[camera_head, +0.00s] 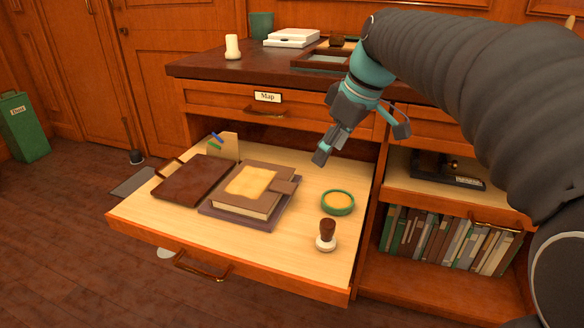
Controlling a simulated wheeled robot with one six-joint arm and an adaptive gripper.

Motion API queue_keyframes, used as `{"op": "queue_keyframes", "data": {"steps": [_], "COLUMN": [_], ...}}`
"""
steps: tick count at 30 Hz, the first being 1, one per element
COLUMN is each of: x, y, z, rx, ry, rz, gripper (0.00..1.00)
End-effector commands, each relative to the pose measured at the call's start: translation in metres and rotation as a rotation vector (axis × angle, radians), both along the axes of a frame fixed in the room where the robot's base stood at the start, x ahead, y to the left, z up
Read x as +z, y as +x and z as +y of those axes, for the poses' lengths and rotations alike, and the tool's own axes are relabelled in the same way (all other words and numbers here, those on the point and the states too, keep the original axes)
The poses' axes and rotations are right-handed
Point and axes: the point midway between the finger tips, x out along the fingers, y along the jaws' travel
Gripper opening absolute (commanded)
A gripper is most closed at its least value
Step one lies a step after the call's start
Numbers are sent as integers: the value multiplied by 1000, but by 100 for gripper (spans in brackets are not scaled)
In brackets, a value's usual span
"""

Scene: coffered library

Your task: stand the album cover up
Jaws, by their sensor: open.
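A thick brown album (250,190) with a yellowish panel on its cover lies flat on a purple base (213,210) in the pulled-out drawer. Its cover looks closed, lying down on the pages. My gripper (360,143) is open and empty. It hangs above the drawer's back right part, to the right of and higher than the album, apart from it. The album's far left side is partly hidden from this angle.
The drawer (280,262) also holds a dark brown folder-like case (192,181), a small upright holder (224,146) with coloured pieces, a green-rimmed round dish (338,202) and a stamp (326,236). The cabinet top (215,67) overhangs the back.

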Motion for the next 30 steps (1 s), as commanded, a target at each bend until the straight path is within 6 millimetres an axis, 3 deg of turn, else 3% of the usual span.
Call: {"op": "queue_keyframes", "data": {"steps": [1, 6, 13, 30], "x": [0, 3, -5, -97], "y": [14, 39, 47, 59], "z": [5, 17, 24, 59], "rx": [56, 192, 239, 236], "ry": [5, 21, 27, 26], "rz": [1, -9, -13, -12], "gripper": [71, 71, 71, 71]}}
